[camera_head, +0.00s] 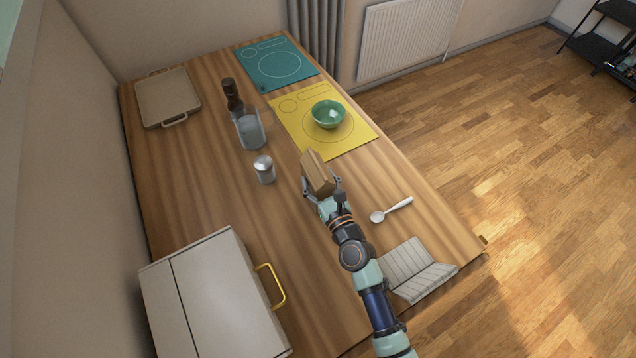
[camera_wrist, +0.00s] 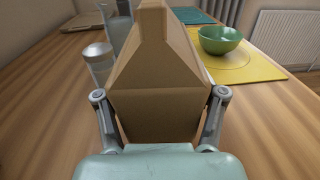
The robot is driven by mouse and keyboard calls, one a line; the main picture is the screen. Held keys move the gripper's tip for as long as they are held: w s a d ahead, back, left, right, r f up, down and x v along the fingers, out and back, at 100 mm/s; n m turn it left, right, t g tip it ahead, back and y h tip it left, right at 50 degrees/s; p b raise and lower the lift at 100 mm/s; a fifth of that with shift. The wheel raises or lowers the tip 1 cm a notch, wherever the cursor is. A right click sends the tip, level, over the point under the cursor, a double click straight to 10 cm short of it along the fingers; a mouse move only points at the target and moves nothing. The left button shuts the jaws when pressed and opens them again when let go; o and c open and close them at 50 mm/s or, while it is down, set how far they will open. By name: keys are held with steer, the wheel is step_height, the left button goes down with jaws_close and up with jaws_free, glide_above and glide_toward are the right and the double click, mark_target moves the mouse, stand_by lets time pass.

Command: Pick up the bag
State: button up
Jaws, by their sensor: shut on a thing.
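The bag (camera_head: 317,171) is a small brown paper-like bag with a folded, peaked top. It is in the middle of the table in the head view, at the end of my arm. My gripper (camera_head: 321,191) is shut on it, with one finger on each side. In the wrist view the bag (camera_wrist: 160,85) fills the middle between the two fingers of my gripper (camera_wrist: 160,112). I cannot tell whether its bottom touches the table.
A metal-topped shaker (camera_head: 264,170), a glass pitcher (camera_head: 250,130) and a dark bottle (camera_head: 232,95) stand left. A green bowl (camera_head: 328,114) sits on a yellow mat (camera_head: 351,144) beyond. A spoon (camera_head: 391,210) lies right; a white cabinet (camera_head: 215,295) stands front left.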

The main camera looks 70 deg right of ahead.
step_height(320, 180, up, 20)
steer(key=p, duration=1.9)
steer(key=shift+r, duration=0.1)
steer(key=shift+c, duration=0.2)
